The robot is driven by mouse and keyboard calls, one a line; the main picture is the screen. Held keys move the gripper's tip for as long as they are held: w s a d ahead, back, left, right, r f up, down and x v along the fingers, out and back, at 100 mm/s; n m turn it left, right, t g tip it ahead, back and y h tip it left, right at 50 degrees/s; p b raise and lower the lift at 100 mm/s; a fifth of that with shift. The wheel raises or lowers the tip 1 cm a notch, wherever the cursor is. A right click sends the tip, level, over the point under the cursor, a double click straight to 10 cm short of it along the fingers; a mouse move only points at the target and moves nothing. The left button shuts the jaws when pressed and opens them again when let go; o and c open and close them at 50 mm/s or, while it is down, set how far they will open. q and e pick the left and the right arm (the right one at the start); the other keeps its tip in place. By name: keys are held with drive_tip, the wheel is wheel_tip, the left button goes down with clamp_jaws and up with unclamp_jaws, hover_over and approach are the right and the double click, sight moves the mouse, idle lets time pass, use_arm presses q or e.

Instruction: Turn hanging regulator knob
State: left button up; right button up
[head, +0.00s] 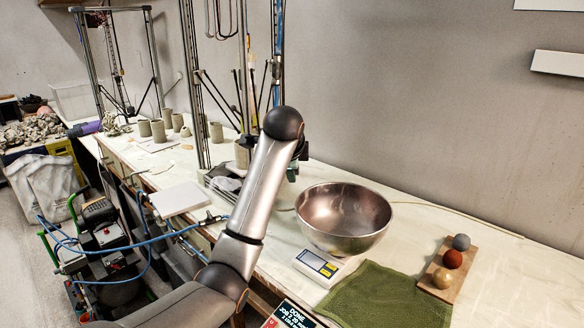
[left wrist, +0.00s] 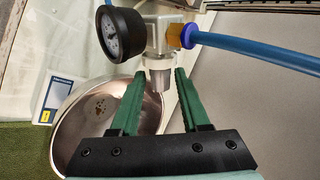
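The hanging regulator shows in the left wrist view, with a metal body (left wrist: 160,32), a round black-rimmed gauge (left wrist: 122,35) and a grey knob (left wrist: 158,77) pointing down. My left gripper (left wrist: 160,76) has green fingers, spread apart. The knob's lower end appears between the fingertips, with a gap on each side; I cannot tell whether its depth matches the fingertips. In the head view my left arm hides the regulator and most of the gripper; only a small dark green part (head: 292,172) shows. My right gripper is in neither view.
A blue hose (left wrist: 260,55) leaves the regulator to the right. A metal bowl (head: 344,240) on a scale (head: 322,268) stands on the bench. A green cloth (head: 385,302) and a board with three balls (head: 467,272) lie to the right. Printer frames stand behind my arm.

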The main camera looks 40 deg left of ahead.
use_arm(q)
drive_tip(key=shift+o, duration=1.1)
drive_tip(key=shift+r, duration=0.1)
drive_tip(key=p+v, duration=0.7)
drive_tip(key=v, duration=0.5)
drive_tip(key=shift+s+d, duration=0.1)
drive_tip(key=shift+s, duration=0.05)
